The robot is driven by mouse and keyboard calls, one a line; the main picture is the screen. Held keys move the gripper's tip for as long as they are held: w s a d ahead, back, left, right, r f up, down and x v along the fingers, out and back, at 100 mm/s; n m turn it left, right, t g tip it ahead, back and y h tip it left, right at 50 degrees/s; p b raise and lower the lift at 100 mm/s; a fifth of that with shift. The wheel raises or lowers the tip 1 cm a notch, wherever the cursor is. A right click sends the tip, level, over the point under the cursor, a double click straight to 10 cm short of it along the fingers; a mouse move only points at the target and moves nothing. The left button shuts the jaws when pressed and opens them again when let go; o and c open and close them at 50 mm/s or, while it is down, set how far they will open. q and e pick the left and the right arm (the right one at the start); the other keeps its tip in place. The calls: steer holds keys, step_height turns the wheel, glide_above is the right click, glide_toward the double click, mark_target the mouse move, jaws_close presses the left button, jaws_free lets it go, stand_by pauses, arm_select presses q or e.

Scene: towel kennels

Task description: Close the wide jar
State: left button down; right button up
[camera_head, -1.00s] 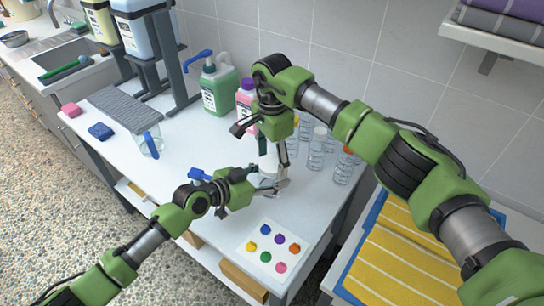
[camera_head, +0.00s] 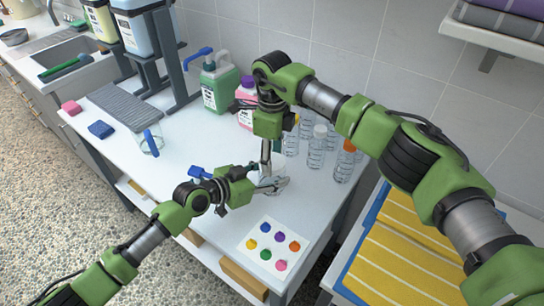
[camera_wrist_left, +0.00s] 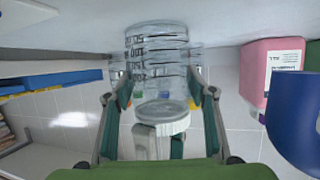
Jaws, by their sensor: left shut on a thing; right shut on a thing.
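The wide jar (camera_head: 277,171) is clear and stands on the white table, mostly hidden by my grippers in the head view. In the left wrist view the clear, marked jar (camera_wrist_left: 157,62) appears upside down between my left fingers. My left gripper (camera_head: 270,185) is shut around its side. A white lid (camera_wrist_left: 165,124) shows at the jar's mouth end in the wrist view. My right gripper (camera_head: 266,162) points down over the jar and is shut on the lid. I cannot tell whether the lid is fully seated.
Several clear bottles (camera_head: 317,148) stand close behind and right of the jar. A pink bottle (camera_head: 245,108) and a green jug (camera_head: 219,88) stand at the back. A card with coloured dots (camera_head: 252,258) lies in front.

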steer(key=m, duration=1.4)
steer(key=o, duration=1.2)
steer(key=shift+r, duration=2.25)
